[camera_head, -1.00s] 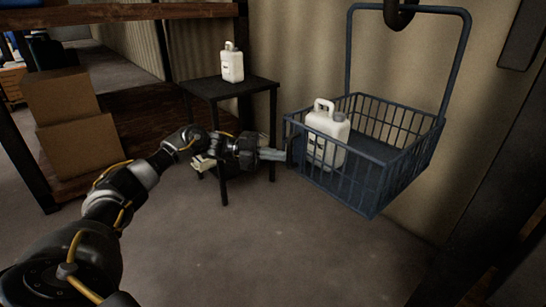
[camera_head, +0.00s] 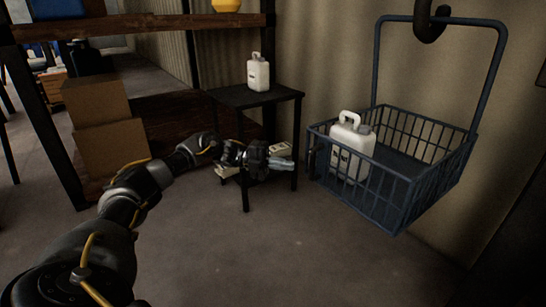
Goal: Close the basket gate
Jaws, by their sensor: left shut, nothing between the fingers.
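A blue wire basket (camera_head: 392,214) hangs by its tall frame from a dark hook (camera_head: 430,28) at the right. Its left end, at the gate side, has a dark upright part (camera_head: 311,158). I cannot tell whether the gate there is fully closed. A white jug (camera_head: 352,147) stands upright inside the basket, near that end. My left gripper (camera_head: 287,163) is shut and empty, pointing right, a short gap left of the basket and in front of the small table. My right gripper is not in view.
A small dark table (camera_head: 238,99) stands left of the basket with another white jug (camera_head: 258,73) on it. Shelving with cardboard boxes (camera_head: 110,149) is at the left. The floor (camera_head: 260,260) in front is clear.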

